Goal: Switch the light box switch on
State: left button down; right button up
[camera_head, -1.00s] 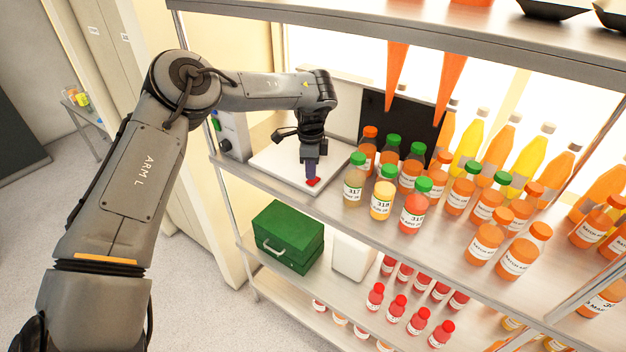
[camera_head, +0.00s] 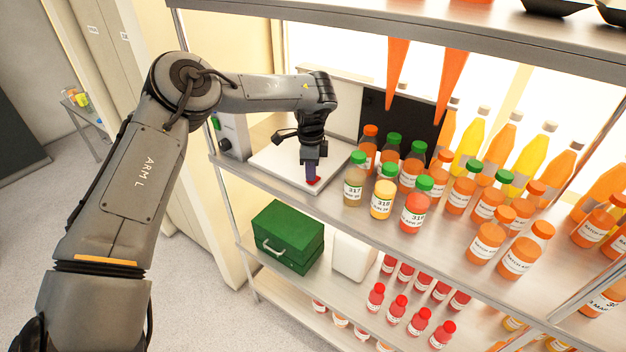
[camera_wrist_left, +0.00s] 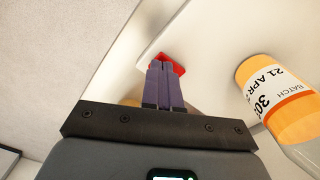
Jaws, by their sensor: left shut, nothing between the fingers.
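The light box (camera_head: 275,160) is a flat white panel at the left end of the middle shelf. Its red switch (camera_head: 313,182) sits near the front right corner of the panel. My left gripper (camera_head: 311,178) points down at the switch, with its fingers closed together and nothing between them. In the left wrist view the purple fingertips (camera_wrist_left: 160,65) overlap the red switch (camera_wrist_left: 177,67), and they hide part of it. They look to be at or touching it; contact and the switch's position cannot be told. My right gripper is not in view.
Capped juice bottles (camera_head: 354,180) stand just right of the light box; one bottle (camera_wrist_left: 284,98) is close in the left wrist view. A black panel (camera_head: 397,122) stands behind. A green case (camera_head: 287,238) sits on the shelf below. The upper shelf (camera_head: 420,45) overhangs.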

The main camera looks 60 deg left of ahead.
pick_arm(q)
jog(key=shift+f+b, duration=0.45)
jog(key=shift+f, duration=0.1)
jog(key=shift+r, duration=0.15)
jog(key=shift+r+p, duration=2.2)
jog(key=shift+r, duration=1.25)
